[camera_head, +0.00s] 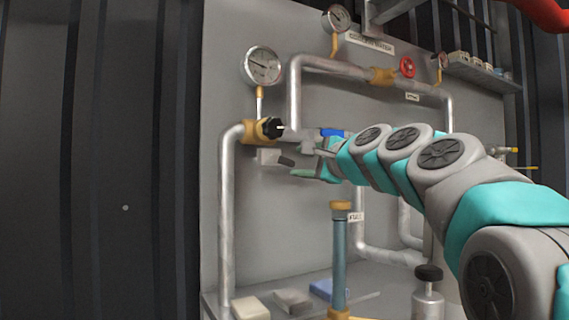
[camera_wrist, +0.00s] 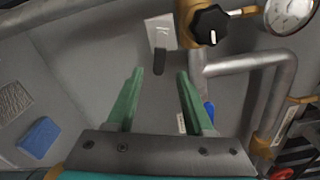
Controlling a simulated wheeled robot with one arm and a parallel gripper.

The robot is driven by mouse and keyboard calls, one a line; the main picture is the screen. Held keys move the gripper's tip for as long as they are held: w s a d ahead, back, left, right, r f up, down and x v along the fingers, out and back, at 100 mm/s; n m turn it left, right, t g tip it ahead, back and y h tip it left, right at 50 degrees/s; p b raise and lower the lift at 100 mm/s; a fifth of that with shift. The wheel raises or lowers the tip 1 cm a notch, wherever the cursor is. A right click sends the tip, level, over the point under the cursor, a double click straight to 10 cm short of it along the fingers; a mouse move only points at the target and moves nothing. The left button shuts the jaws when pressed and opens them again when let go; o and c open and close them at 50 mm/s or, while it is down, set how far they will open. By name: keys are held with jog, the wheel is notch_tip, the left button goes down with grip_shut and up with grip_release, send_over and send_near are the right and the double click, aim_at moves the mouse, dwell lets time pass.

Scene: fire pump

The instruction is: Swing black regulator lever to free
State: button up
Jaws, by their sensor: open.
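The black lever (camera_wrist: 159,62) hangs from a pale metal plate (camera_wrist: 160,32) on the panel in the wrist view. In the head view, the lever (camera_head: 286,161) is small and sits just left of my gripper (camera_head: 308,163). My gripper (camera_wrist: 160,75) is open, with one green finger on each side of the lever's free end. The lever's tip lies between the fingertips in the picture. I cannot tell whether either finger touches it. The brass regulator with a black knob (camera_wrist: 210,23) is above and right of the lever; it also shows in the head view (camera_head: 270,128).
A blue handle (camera_head: 333,133) on the pipe is close above my gripper. Grey pipes (camera_head: 227,220), a pressure gauge (camera_head: 261,66) and a red valve wheel (camera_head: 407,67) surround the area. Several blocks, including a blue one (camera_wrist: 40,137), lie on the ledge below.

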aim_at(288, 163)
jog(key=p+x, duration=0.1)
jog(key=x, duration=0.5)
jog(key=shift+w+f, duration=0.1)
jog(key=shift+w+a, duration=0.2)
jog(key=shift+a, duration=0.1)
jog(key=shift+c, duration=0.4)
grip_shut()
